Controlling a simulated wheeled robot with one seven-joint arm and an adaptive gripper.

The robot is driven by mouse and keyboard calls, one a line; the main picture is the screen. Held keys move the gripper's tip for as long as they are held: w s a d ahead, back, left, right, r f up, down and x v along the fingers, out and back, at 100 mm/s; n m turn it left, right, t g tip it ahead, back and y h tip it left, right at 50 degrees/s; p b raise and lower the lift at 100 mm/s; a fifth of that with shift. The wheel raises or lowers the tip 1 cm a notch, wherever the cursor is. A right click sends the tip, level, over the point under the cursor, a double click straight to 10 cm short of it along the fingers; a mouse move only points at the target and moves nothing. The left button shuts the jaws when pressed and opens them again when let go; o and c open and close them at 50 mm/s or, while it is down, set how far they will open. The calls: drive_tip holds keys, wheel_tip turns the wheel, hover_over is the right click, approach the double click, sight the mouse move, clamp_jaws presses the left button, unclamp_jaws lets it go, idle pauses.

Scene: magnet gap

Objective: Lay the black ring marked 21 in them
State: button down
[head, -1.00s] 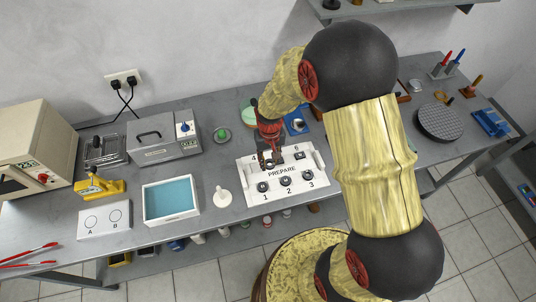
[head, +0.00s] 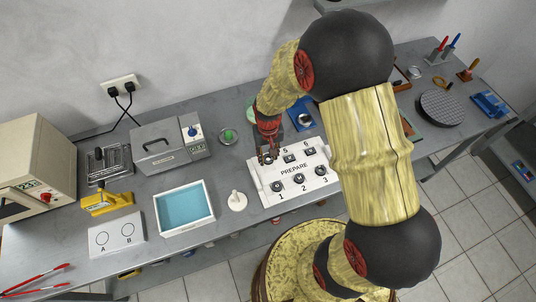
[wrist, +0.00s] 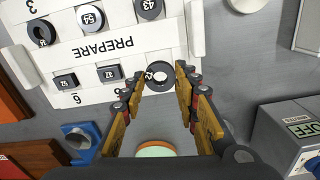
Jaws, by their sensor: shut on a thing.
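My gripper (wrist: 161,70) is at the back left corner of the white PREPARE board (head: 293,166). Its fingers are closed around a black ring (wrist: 160,87) in the wrist view. The mark on this ring is partly legible and starts with a 2. I cannot tell whether the ring still touches the board. Other dark pieces stay on the board, among them rings marked 54 (wrist: 90,18) and 43 (wrist: 150,7), and small rectangular blocks (wrist: 65,82). In the head view my gripper (head: 268,155) hides the held ring.
Left of the board stand a white knob-like piece (head: 237,203), a blue-lined tray (head: 184,210), a white A/B plate (head: 117,236) and a yellow device (head: 106,204). A grey box with a blue knob (head: 168,147) is behind. Red tongs (head: 38,281) lie front left.

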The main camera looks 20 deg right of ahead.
sight(268, 167)
drive_tip(key=shift+f+b, duration=1.65)
drive_tip(key=shift+f, duration=1)
drive_tip(key=shift+f, duration=0.2)
drive_tip(key=c, duration=1.3)
unclamp_jaws()
drive_tip(key=shift+c, duration=0.2)
drive_tip(key=c, duration=0.4)
drive_tip(key=shift+c, duration=0.3)
drive_tip(key=shift+r, duration=0.15)
drive_tip(key=shift+r+p, duration=1.55)
drive_tip(key=shift+r, duration=0.6)
